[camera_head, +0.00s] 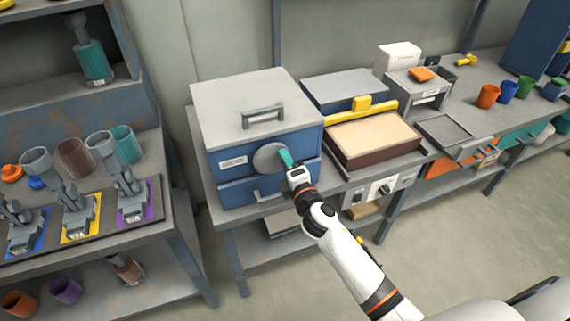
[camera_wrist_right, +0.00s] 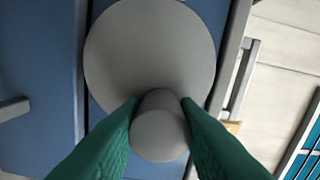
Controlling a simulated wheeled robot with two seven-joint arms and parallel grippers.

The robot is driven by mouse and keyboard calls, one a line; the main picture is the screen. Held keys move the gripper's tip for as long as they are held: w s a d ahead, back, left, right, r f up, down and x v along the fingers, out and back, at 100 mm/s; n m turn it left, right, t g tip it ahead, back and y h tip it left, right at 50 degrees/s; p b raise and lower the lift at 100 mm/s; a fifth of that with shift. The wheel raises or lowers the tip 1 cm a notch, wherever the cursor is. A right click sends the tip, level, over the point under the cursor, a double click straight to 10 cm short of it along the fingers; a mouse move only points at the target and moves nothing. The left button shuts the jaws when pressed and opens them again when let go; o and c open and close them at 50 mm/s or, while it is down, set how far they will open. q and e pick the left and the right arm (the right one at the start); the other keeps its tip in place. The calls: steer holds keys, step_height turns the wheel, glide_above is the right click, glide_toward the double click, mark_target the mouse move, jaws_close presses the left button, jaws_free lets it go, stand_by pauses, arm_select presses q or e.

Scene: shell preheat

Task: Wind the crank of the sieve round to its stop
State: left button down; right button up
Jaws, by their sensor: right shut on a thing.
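The sieve is a blue box (camera_head: 228,190) with a grey lid (camera_head: 245,95) on the bench in the head view. Its crank is a round grey disc (camera_head: 268,157) on the front face, which also shows in the right wrist view (camera_wrist_right: 140,45). The disc carries a grey knob (camera_wrist_right: 158,128) near its rim. My right gripper (camera_head: 287,158) is at the right side of the disc. Its green fingers are shut on the knob, one on each side. The crank's stop cannot be made out. My left gripper is not in view.
A tray of pale material (camera_head: 372,138) in a dark frame stands right of the sieve, with a yellow bar (camera_head: 360,107) behind it. A panel with a dial (camera_head: 385,188) is below. Several cups stand on the right bench and left rack. The floor (camera_head: 480,240) in front is clear.

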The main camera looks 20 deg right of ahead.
mark_target(273, 168)
steer(key=m, duration=0.2)
steer(key=f+m+b, duration=0.1)
steer(key=m, duration=0.2)
steer(key=shift+d+f+m, duration=0.15)
steer(key=shift+f+m, duration=0.2)
steer(key=shift+m, duration=0.05)
steer(key=m, duration=0.2)
steer(key=shift+f+m+b, duration=0.3)
steer(key=shift+f, duration=0.05)
steer(key=m, duration=0.3)
steer(key=shift+a+f+m, duration=0.25)
steer(key=shift+f+m, duration=0.05)
steer(key=shift+f, duration=0.1)
steer(key=m, duration=0.3)
steer(key=a+f+m+p, duration=0.1)
steer(key=m, duration=0.1)
steer(key=shift+a+f+m+p, duration=0.1)
steer(key=shift+a+m+p, duration=0.25)
steer(key=shift+m, duration=1.15)
steer(key=shift+a+f+m+p, duration=0.15)
steer(key=shift+a+m, duration=0.3)
steer(key=shift+m, duration=1.05)
steer(key=o, duration=1)
steer(key=shift+r, duration=0.1)
steer(key=shift+s, duration=0.1)
